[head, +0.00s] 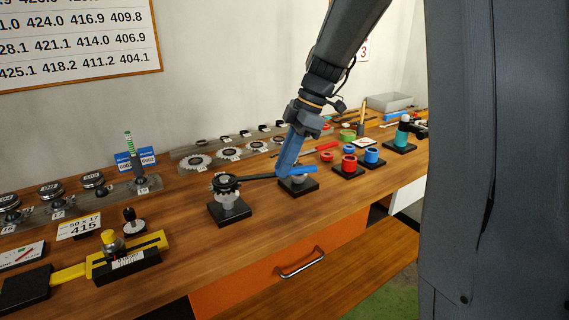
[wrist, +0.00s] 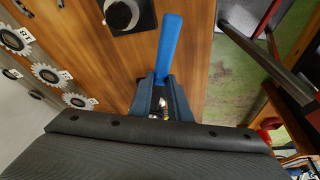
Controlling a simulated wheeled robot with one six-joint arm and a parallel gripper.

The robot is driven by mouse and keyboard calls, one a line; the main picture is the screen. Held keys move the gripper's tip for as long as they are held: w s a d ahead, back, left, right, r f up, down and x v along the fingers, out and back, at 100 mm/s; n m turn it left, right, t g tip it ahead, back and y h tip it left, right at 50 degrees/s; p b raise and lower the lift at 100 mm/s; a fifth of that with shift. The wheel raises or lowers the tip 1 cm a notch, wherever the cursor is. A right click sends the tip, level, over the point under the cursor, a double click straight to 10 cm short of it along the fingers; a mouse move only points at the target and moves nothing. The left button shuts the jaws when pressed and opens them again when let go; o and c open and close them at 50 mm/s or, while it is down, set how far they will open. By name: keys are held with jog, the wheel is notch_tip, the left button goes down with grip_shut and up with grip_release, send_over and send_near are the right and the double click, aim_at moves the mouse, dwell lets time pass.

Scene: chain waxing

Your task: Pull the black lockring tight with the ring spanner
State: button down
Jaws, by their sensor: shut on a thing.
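The ring spanner has a black shaft (head: 258,177) and a blue handle (head: 304,170). In the head view its ring end lies at the black lockring (head: 225,182), on top of a toothed sprocket on a silver hub standing on a black block (head: 231,211). I cannot tell whether the ring is fully seated. My gripper (head: 283,168) is shut on the spanner's handle, right of the hub. In the wrist view the blue handle (wrist: 171,42) sticks out from between my gripper's fingers (wrist: 162,92); the lockring is not visible there.
Red and blue cups on a black base (head: 352,170) stand to the right. A yellow-and-black gauge (head: 125,258) lies left. The bench front between is clear, above an orange drawer (head: 290,280).

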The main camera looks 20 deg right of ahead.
jog(key=shift+w+n+g, duration=0.3)
jog(key=shift+w+n, duration=0.6)
jog(key=shift+w, duration=0.25)
jog(key=shift+w, duration=0.1)
jog(key=shift+w+a+n, duration=0.1)
jog(key=shift+w+n, duration=0.5)
jog(key=shift+w, duration=0.05)
jog(key=shift+s, duration=0.1)
